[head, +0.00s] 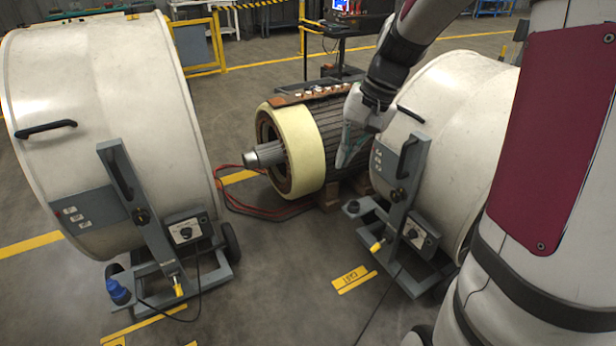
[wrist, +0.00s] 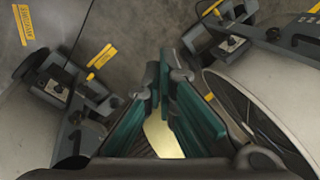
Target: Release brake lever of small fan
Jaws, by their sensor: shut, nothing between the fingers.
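Two white drum fans stand on grey wheeled frames in the head view. The right one (head: 455,120) looks smaller than the left one (head: 110,100). A lever with a yellow end (head: 377,247) is low on the smaller fan's frame, beside its control box (head: 419,235). My gripper (head: 343,160) is shut and empty, in front of the rotor and left of the smaller fan's drum, well above that lever.
The left fan also has a yellow-ended lever (head: 179,286). A rotor (head: 305,140) with a cream ring lies between and behind the fans, with red cables (head: 235,205) on the floor. Free floor lies between the two frames, around a yellow floor label (head: 354,279).

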